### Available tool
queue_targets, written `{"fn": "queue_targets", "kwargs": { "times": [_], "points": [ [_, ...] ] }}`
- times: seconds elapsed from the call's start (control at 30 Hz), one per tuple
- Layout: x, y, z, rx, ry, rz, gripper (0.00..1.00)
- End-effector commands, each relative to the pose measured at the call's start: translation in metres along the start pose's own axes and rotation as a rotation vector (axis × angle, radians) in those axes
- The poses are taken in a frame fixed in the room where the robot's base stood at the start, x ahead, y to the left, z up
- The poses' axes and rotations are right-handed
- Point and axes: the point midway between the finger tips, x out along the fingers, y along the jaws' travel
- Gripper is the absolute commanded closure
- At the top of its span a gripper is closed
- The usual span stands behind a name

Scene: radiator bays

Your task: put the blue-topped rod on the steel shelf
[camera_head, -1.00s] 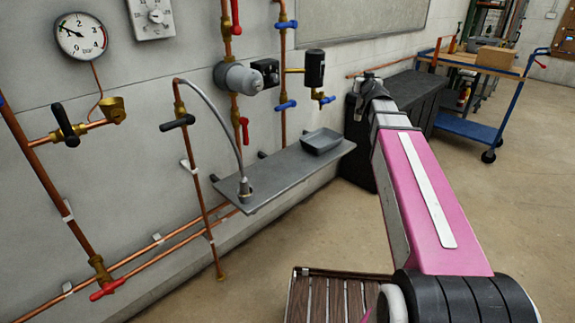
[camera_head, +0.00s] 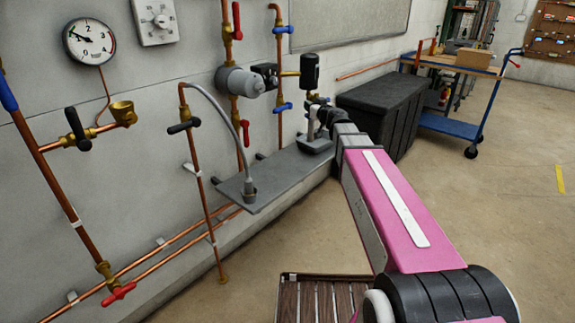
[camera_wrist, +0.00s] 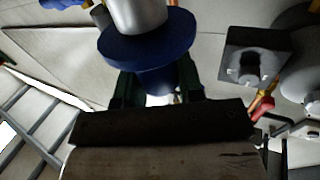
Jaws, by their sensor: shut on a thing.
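The steel shelf (camera_head: 280,176) is a grey plate along the wall in the head view. My gripper (camera_wrist: 158,82) is shut on the blue-topped rod (camera_wrist: 150,42) in the wrist view. The rod shows a wide blue disc, a blue part between the fingers and a silver cylinder beyond the disc.
A hose with a metal end (camera_head: 249,190) meets the shelf's near left part. Copper pipes with valves and a gauge (camera_head: 90,41) line the wall. A black chest (camera_head: 385,108) stands right of the shelf. The shelf's middle is clear.

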Motion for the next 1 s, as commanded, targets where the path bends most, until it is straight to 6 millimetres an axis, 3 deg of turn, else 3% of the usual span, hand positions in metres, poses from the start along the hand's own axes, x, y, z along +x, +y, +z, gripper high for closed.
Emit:
{"fn": "queue_targets", "kwargs": {
  "times": [0.3,0.5,0.67,1.0],
  "points": [
    [0.025,-0.108,0.021,-0.001,-0.003,-0.402,1.0],
    [0.024,-0.145,0.025,0.0,-0.004,-0.549,1.0],
    [0.031,-0.141,0.033,0.0,-0.005,-0.578,1.0],
    [0.065,-0.083,0.072,0.001,-0.006,-0.575,1.0]
  ]
}}
